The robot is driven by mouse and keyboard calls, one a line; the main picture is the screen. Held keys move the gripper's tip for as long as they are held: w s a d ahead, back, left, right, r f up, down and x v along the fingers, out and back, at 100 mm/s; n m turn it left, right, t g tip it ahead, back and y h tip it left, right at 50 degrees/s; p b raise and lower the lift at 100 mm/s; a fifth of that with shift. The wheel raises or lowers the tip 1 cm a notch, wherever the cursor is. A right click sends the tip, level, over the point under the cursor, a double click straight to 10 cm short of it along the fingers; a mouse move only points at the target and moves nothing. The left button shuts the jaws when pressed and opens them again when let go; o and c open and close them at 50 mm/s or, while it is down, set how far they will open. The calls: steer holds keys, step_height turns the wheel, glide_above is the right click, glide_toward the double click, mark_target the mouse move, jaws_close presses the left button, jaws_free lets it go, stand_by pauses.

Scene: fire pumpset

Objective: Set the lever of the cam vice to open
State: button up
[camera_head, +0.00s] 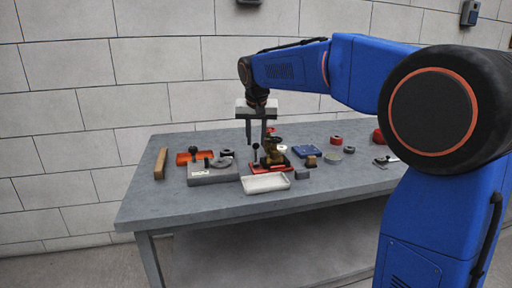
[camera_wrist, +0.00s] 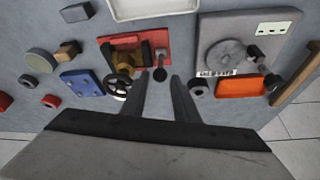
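The cam vice appears to be the red-based fixture (camera_head: 270,168) on the table; its red base also shows in the wrist view (camera_wrist: 153,40). A lever with a black ball knob (camera_head: 256,147) stands roughly upright on it. In the wrist view the knob (camera_wrist: 160,75) appears between my fingertips. A brass valve body (camera_head: 273,153) with a black handwheel (camera_wrist: 117,87) sits at the fixture. My gripper (camera_head: 256,143) points down above the lever, fingers apart; it also shows in the wrist view (camera_wrist: 162,78). I cannot tell whether the fingers touch the knob.
A white tray (camera_head: 265,184) lies in front of the fixture. A grey block with a disc (camera_head: 212,176) and an orange tray (camera_head: 184,158) are left. A blue block (camera_head: 306,151) and several small parts lie right. A wooden bar (camera_head: 161,163) is at the table's left edge.

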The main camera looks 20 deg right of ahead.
mark_target(256, 146)
steer(key=shift+x, duration=2.1)
jaws_close()
